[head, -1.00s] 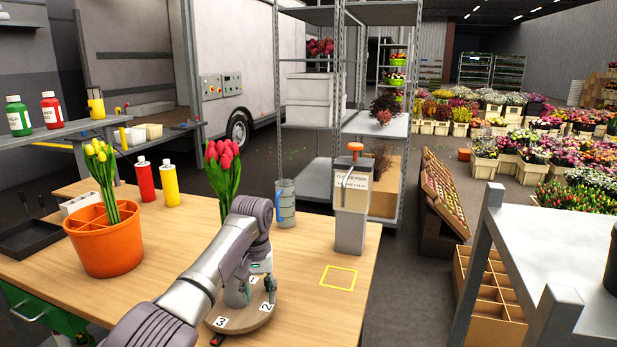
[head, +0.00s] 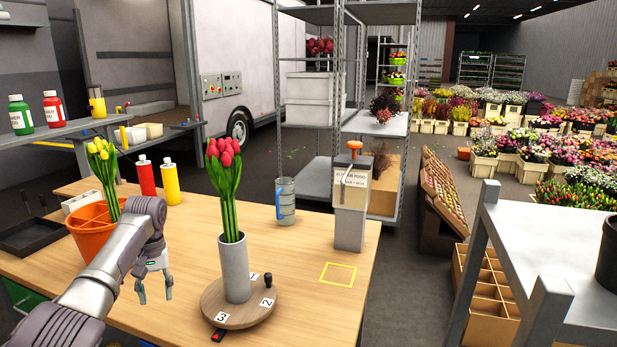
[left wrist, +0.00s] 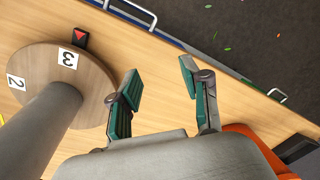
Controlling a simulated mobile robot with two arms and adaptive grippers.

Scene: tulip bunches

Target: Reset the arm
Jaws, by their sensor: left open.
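My left gripper (head: 155,290) is open and empty above the table (head: 190,240), between the orange bucket and the grey vase. In the left wrist view its two green-padded fingers (left wrist: 160,95) are spread with nothing between them. Red tulips (head: 223,165) stand upright in the grey vase (head: 235,268) on a round wooden turntable (head: 217,310) with numbered labels. The vase (left wrist: 45,125) and turntable (left wrist: 95,80) also show in the left wrist view, apart from the fingers. Yellow tulips (head: 102,165) stand in the orange bucket (head: 90,234), partly hidden by my left arm. My right gripper is not in view.
A red bottle (head: 147,178) and a yellow bottle (head: 170,184) stand behind the bucket. A clear jug (head: 285,203) and a grey dispenser (head: 350,215) stand at the back right. A yellow square outline (head: 338,275) marks clear table at the right.

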